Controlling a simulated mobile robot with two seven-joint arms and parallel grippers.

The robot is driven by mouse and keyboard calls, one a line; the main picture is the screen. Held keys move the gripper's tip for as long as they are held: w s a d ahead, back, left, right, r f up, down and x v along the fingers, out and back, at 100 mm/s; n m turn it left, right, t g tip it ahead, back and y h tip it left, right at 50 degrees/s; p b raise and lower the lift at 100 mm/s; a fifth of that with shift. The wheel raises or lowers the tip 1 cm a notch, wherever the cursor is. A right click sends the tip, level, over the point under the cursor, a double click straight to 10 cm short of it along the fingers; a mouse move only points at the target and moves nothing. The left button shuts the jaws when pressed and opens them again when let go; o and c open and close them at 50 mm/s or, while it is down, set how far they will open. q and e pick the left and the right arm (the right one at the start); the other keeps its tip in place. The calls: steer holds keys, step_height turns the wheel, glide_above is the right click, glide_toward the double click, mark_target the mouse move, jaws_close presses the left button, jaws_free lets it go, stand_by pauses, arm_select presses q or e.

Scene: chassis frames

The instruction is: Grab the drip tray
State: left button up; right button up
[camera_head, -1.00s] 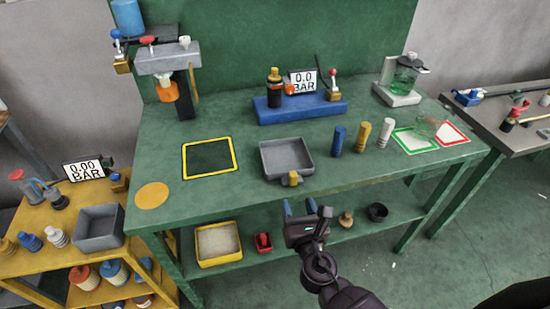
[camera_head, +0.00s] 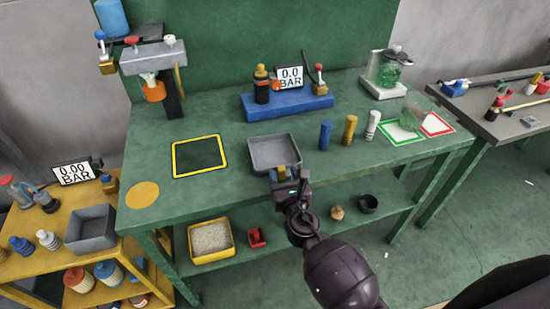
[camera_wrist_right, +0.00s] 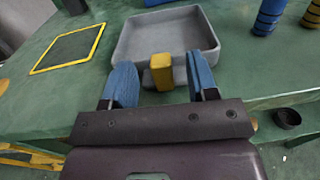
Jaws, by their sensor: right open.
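The drip tray (camera_head: 274,141) is a shallow grey square tray on the green bench top, near its front edge. A yellow handle block sticks out from its front side. In the right wrist view the tray (camera_wrist_right: 130,45) lies just ahead, and its yellow handle (camera_wrist_right: 161,71) stands between my blue fingers without visible contact. My right gripper (camera_head: 287,173) is open at the tray's front; it also shows in the right wrist view (camera_wrist_right: 159,84). My left gripper is not in view.
A yellow-framed dark square (camera_head: 199,155) lies left of the tray. Blue (camera_head: 325,135), yellow (camera_head: 349,130) and white (camera_head: 372,125) cylinders stand to its right. A blue gauge base (camera_head: 287,103) sits behind. A lower shelf holds a yellow-rimmed bin (camera_head: 211,241).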

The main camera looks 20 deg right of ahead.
steer(key=shift+w, duration=1.15)
steer(key=shift+c, duration=0.4)
jaws_close()
